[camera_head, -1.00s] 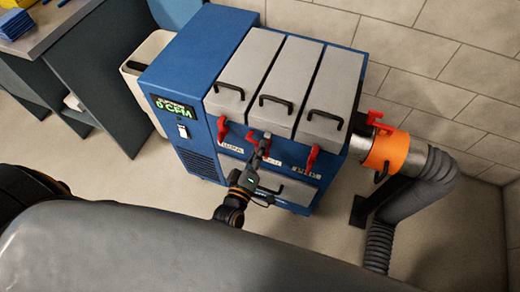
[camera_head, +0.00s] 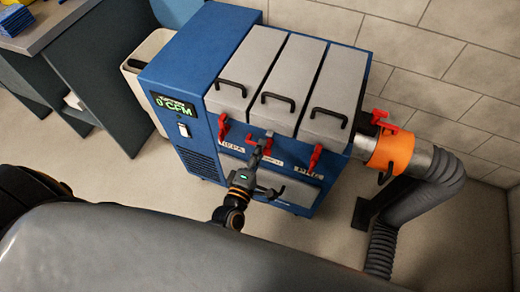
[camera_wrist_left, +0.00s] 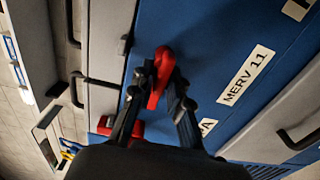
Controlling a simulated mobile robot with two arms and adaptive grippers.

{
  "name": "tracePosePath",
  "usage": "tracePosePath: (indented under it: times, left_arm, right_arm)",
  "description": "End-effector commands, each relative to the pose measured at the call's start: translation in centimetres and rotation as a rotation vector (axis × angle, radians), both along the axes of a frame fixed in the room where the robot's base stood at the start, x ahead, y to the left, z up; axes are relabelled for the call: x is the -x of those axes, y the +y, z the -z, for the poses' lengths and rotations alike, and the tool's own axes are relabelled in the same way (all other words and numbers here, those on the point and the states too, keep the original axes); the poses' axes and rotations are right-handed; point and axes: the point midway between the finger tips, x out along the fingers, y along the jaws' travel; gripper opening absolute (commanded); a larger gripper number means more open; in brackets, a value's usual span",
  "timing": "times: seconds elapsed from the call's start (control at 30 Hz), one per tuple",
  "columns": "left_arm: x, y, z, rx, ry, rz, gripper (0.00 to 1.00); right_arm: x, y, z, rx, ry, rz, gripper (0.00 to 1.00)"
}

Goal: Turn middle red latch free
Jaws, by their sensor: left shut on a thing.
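A blue duct machine (camera_head: 190,70) has three grey lids with black handles and a row of red latches on its front. The middle red latch (camera_wrist_left: 162,72) shows between the fingers of my left gripper (camera_wrist_left: 157,90) in the left wrist view, beside the label "MERV 11" (camera_wrist_left: 246,75). In the head view my left gripper (camera_head: 264,146) is at the middle of the front and mostly hides that latch. It is shut on the latch. The left red latch (camera_head: 223,127) and right red latch (camera_head: 315,156) hang down on either side. My right gripper is not in view.
An orange collar (camera_head: 388,153) with red clamps joins a grey hose (camera_head: 425,190) at the machine's right. A display reads "0 CFM" (camera_head: 174,106). A pale bin (camera_head: 145,75) and a workbench (camera_head: 55,35) stand to the left. Floor is clear in front.

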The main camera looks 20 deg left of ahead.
Motion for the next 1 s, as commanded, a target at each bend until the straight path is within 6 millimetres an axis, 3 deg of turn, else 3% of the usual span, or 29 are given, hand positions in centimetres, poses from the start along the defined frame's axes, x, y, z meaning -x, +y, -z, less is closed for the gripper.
tracePosePath:
  times: [0.33,0.37,0.43,0.47,0.8,1.0]
  left_arm:
    - [0.0,0.0,0.1,0.007,0.002,-0.001,0.0]
    - [0.0,0.0,0.1,0.007,0.002,-0.001,0.18]
    - [0.0,0.0,0.1,0.006,0.002,-0.001,0.32]
    - [0.0,0.0,0.1,0.006,0.002,-0.001,0.34]
    - [0.3,0.0,0.1,0.005,0.002,0.0,0.34]
    - [3.2,0.1,0.2,0.005,0.005,0.0,0.34]
  right_arm:
    - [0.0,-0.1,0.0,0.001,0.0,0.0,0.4]
    - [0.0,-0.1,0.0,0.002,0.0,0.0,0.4]
    - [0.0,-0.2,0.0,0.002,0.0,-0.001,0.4]
    - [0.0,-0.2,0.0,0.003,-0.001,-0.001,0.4]
    - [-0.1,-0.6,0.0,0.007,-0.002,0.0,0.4]
    - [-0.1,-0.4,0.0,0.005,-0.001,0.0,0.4]
